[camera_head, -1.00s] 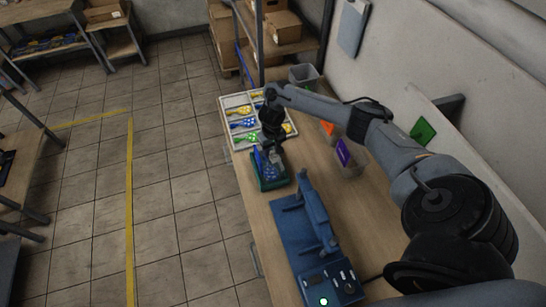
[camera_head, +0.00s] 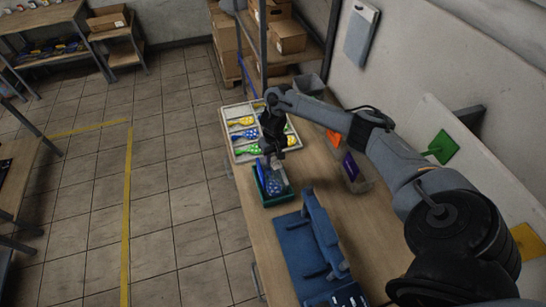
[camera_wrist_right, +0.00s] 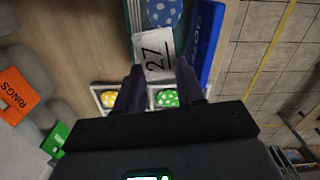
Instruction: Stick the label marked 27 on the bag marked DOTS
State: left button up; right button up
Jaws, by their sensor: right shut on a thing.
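My right gripper (camera_head: 275,155) is shut on a white label (camera_wrist_right: 154,54) printed 27, held between its fingertips. In the right wrist view the gripper (camera_wrist_right: 155,75) has the label's face showing. A clear bag with blue dotted balloons (camera_head: 273,185) lies in a green tray (camera_head: 281,200). In the right wrist view a dotted blue balloon (camera_wrist_right: 165,12) lies beyond the label, beside a blue header strip (camera_wrist_right: 208,40) whose lettering I cannot read with certainty. The label is near the tray's far end; contact with the bag cannot be told. My left gripper is not in view.
A white compartment tray (camera_head: 240,152) of colored dotted balloons lies behind the green tray. A blue press-like device (camera_head: 305,245) stands in front. Bins with an orange card (camera_head: 333,138) and purple card (camera_head: 350,166) stand right. In the wrist view, the orange card (camera_wrist_right: 17,94) reads RINGS.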

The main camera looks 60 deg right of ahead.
notch_tip(320, 180, down, 3)
jog(key=shift+r+b, duration=0.15)
jog(key=shift+b, duration=1.1)
jog(key=shift+p, duration=0.3)
jog(key=shift+f, duration=1.25)
jog(key=o, duration=1.1)
